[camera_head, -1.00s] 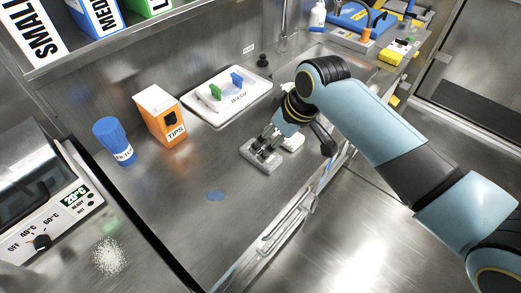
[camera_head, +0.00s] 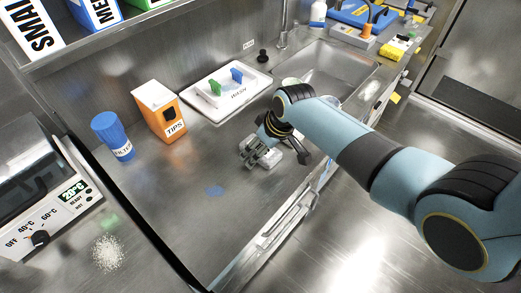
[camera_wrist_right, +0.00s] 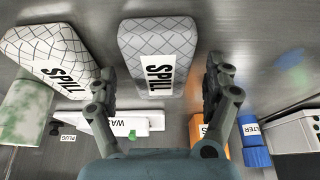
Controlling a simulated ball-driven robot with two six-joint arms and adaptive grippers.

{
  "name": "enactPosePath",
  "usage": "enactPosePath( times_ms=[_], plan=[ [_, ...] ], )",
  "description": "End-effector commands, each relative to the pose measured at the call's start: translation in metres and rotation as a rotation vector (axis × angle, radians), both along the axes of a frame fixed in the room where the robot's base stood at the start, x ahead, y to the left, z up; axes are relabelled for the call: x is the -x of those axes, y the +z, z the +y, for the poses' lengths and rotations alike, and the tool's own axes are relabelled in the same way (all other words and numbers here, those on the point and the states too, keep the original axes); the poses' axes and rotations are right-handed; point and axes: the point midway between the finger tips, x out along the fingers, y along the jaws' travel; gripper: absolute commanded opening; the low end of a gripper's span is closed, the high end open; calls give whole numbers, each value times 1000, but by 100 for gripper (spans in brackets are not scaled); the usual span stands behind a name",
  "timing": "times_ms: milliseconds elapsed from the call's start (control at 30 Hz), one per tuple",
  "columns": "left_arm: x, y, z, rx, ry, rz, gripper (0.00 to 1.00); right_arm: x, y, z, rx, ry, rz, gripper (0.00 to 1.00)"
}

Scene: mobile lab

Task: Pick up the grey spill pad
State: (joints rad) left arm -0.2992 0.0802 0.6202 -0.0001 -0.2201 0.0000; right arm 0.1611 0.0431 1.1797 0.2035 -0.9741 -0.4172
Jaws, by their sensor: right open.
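One spill pad (camera_wrist_right: 159,42) lies ahead between the open fingers of my right gripper (camera_wrist_right: 160,72). The other spill pad (camera_wrist_right: 46,48) lies tilted to the left, outside the fingers. In the head view my right gripper (camera_head: 255,149) is low over the steel counter at the pads and partly hides them. The fingers are apart, and I see no grip on a pad. My left gripper is not in view.
A white WASH tray (camera_head: 214,105) with green and blue pieces, an orange TIPS box (camera_head: 158,112) and a blue FILTER bottle (camera_head: 112,136) stand behind the pads. A blue patch (camera_head: 214,191) lies on the counter. The front counter is mostly clear, with a handled edge (camera_head: 285,222).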

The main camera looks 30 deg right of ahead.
Motion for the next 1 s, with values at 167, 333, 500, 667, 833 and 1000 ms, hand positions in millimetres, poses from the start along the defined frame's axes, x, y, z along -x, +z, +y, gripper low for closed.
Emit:
enactPosePath(
  times_ms=[167,333,500,667,833,1000],
  plan=[
    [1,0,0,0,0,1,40,0,0,0,0,0,0,69],
    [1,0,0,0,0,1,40,0,0,0,0,0,1,47],
    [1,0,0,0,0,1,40,0,0,0,0,-1,1,30],
    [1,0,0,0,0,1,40,0,1,0,0,-1,0,30],
    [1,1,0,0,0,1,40,0,10,0,0,0,-2,30],
    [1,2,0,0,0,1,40,-1,38,0,1,0,-5,30]
  ],
)
